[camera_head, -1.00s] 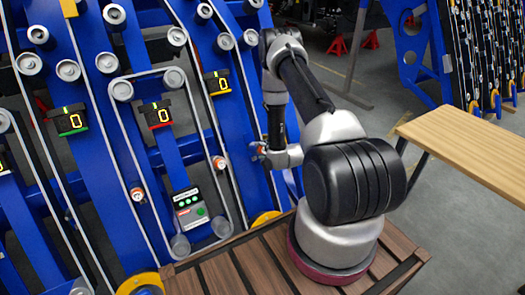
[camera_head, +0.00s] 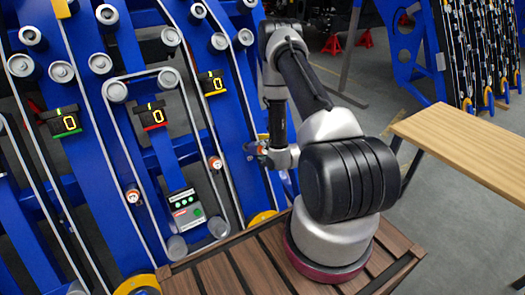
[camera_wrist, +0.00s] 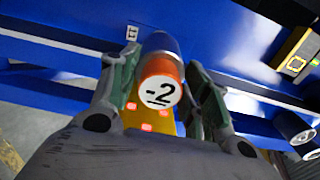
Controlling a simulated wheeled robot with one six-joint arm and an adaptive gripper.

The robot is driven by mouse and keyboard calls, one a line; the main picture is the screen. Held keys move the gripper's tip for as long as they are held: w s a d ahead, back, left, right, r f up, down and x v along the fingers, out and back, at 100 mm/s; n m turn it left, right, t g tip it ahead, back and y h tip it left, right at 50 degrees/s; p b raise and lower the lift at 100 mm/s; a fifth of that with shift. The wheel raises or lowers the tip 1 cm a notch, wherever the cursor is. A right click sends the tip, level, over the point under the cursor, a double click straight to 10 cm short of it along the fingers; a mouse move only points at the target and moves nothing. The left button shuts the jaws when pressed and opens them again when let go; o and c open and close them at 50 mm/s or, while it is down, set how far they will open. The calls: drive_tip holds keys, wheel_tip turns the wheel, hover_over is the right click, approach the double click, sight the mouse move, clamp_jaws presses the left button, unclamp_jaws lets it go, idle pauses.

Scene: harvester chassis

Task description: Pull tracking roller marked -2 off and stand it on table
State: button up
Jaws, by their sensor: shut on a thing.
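The tracking roller marked -2 (camera_wrist: 160,92) shows in the wrist view with an orange rim, a white end face and a grey body. My gripper (camera_wrist: 160,75) is shut on it, with a finger on each side. In the head view my gripper (camera_head: 256,150) is beside the blue harvester chassis (camera_head: 190,113), and the roller is too small to make out. I cannot tell whether the roller is clear of its mount. The wooden table (camera_head: 470,150) is at the right, apart from my gripper, and its visible top is bare.
The chassis carries several grey rollers, belts and displays (camera_head: 153,115). A grey box with green lights (camera_head: 186,209) is low on it. A slatted wooden platform (camera_head: 215,270) lies under my arm. Open floor (camera_head: 440,225) shows below the table.

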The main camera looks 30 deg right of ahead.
drive_tip(key=shift+v, duration=1.6)
